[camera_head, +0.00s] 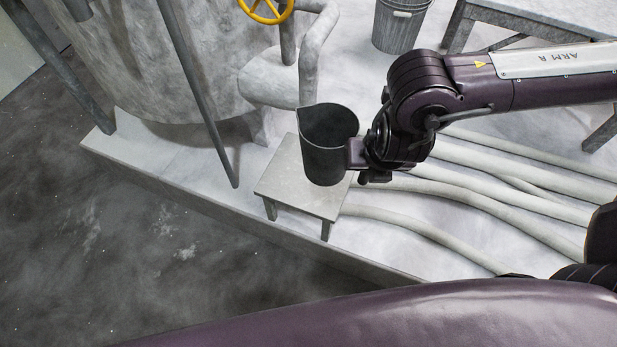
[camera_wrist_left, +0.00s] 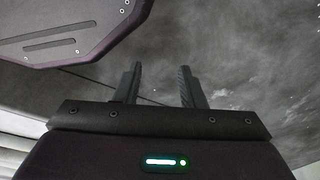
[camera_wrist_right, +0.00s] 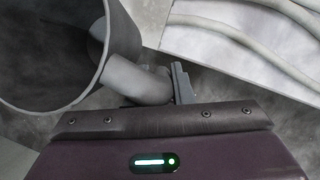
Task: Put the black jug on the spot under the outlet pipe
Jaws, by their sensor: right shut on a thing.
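The black jug (camera_head: 323,160) is upright and open at the top. My right gripper (camera_head: 358,153) is shut on its handle, on the jug's right side. In the right wrist view the jug (camera_wrist_right: 50,95) and its grey handle (camera_wrist_right: 135,80) fill the left. The outlet pipe (camera_head: 309,75) bends down from the tank, its lower end at the jug's far rim. A small grey stool (camera_head: 283,185) lies below the jug in the picture; I cannot tell whether the jug's base touches it. My left gripper (camera_wrist_left: 160,88) is open and empty, outside the head view.
A large tank (camera_head: 170,60) with slanting legs stands behind on a pale raised slab (camera_head: 150,165). A yellow handwheel (camera_head: 266,10) is above. Pale hoses (camera_head: 480,205) run along the floor at right. A ribbed bin (camera_head: 400,25) and a table (camera_head: 535,15) are at the back.

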